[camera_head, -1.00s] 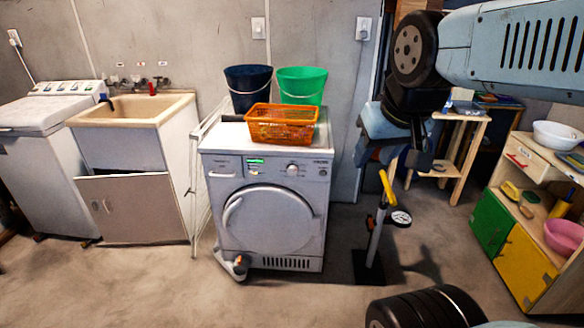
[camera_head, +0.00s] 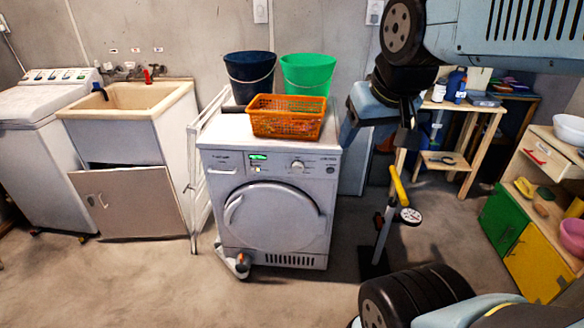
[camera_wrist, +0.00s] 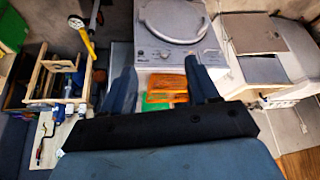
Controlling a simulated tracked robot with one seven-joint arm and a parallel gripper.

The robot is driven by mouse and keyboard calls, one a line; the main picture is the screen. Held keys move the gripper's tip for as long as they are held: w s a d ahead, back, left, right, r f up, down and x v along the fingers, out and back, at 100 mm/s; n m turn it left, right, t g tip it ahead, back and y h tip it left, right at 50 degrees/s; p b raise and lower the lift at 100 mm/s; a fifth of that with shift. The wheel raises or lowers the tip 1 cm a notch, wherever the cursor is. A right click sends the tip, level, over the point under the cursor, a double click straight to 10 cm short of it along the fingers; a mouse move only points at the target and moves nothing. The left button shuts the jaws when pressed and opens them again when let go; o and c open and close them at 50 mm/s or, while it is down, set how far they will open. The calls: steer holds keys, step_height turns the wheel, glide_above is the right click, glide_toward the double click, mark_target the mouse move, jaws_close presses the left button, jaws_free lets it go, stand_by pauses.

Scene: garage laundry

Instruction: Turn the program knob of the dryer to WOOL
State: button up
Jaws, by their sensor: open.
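The white dryer (camera_head: 229,190) stands in the middle of the head view, its round door shut. Its program knob (camera_head: 297,166) is on the upper panel, right of a lit green display (camera_head: 258,157). The knob's marks are too small to read. My gripper (camera_head: 405,138) is raised to the right of the dryer, apart from it, and partly hidden by my arm. In the wrist view my gripper (camera_wrist: 163,86) is open and empty between two blue fingers. The dryer (camera_wrist: 205,53) appears there upside down beyond the fingers; its knob is not clear.
An orange basket (camera_head: 287,122), a dark blue bucket (camera_head: 250,78) and a green bucket (camera_head: 307,74) stand on the dryer. A yellow-handled pump (camera_head: 381,228) stands to its right. A drying rack (camera_head: 198,180) leans at its left. Floor in front is mostly clear.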

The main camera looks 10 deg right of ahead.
mark_target(298, 170)
steer(key=shift+o, duration=1.3)
steer(key=w+a+f+n, duration=0.1)
steer(key=w+f, duration=0.1)
steer(key=w, duration=0.4)
steer(key=w+a+f+n+y, duration=0.1)
steer(key=w+a+f, duration=0.1)
steer(key=w, duration=0.5)
steer(key=shift+w+f+t+y, duration=0.25)
steer(key=shift+f+t+y, duration=0.05)
steer(key=shift+f, duration=0.5)
steer(key=w+a+f+n, duration=0.2)
steer(key=w+a+f, duration=0.1)
steer(key=w+f, duration=0.8)
steer(key=w+d+f+n+t+h, duration=0.1)
steer(key=w+f+n+t+h, duration=0.4)
steer(key=f+n, duration=0.6)
steer(key=w+d+f+n+t+h, duration=0.15)
steer(key=w+f+n+t, duration=0.45)
steer(key=f, duration=0.8)
steer(key=shift+n+h, duration=0.45)
steer(key=shift+n, duration=0.15)
steer(key=x, duration=1.2)
steer(key=shift+w+f, duration=0.15)
steer(key=shift+w, duration=0.25)
steer(key=shift+c, duration=0.3)
